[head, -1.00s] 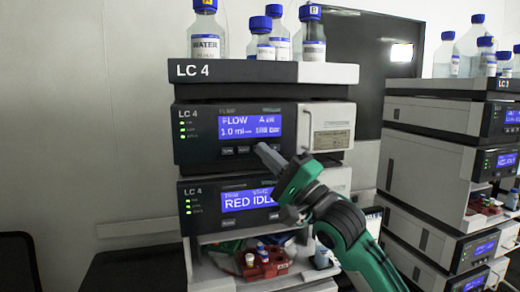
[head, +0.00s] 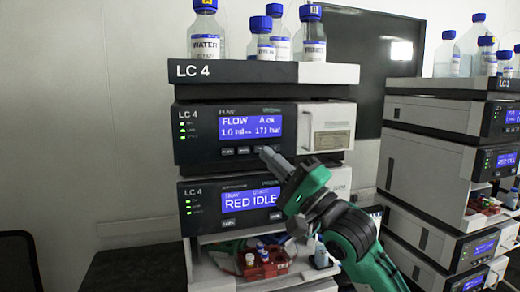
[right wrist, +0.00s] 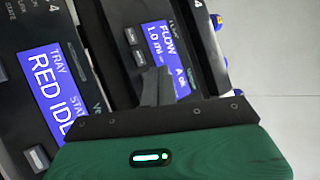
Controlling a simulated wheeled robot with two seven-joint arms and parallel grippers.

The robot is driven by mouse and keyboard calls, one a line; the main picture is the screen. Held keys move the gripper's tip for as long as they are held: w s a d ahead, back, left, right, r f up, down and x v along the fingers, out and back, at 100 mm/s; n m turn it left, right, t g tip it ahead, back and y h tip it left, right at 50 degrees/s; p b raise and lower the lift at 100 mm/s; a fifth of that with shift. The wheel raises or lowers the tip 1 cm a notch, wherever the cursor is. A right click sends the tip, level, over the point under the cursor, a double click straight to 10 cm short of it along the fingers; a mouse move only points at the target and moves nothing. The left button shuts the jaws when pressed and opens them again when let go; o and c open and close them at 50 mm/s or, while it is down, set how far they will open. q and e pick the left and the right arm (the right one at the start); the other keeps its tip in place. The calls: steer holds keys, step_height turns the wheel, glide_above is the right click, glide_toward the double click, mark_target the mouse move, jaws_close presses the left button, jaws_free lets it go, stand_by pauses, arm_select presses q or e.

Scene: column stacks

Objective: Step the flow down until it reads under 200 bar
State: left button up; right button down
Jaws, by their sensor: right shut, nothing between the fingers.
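The LC 4 pump module (head: 190,150) has a blue display (head: 247,126) with FLOW, 1.0 ml/min and a bar figure that looks like 171, though the small digits are blurred. A row of small buttons (head: 243,150) sits under the display. My right gripper (head: 266,153) is shut and empty, its tip at the right end of that row, partly hiding it; I cannot tell whether it touches a button. In the right wrist view, the closed fingers (right wrist: 156,87) lie in front of the pump panel, beside its display (right wrist: 166,58). My left gripper is not in view.
Below the pump, a second LC 4 module's display (head: 251,198) reads RED IDLE. Under it is an open bay with a red vial rack (head: 266,263). Bottles, one labelled WATER (head: 206,42), stand on top. Another stack (head: 430,155) stands at right.

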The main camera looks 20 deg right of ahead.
steer(key=s, duration=0.3)
steer(key=shift+s+p, duration=0.3)
steer(key=shift+s, duration=0.1)
stand_by(0.3)
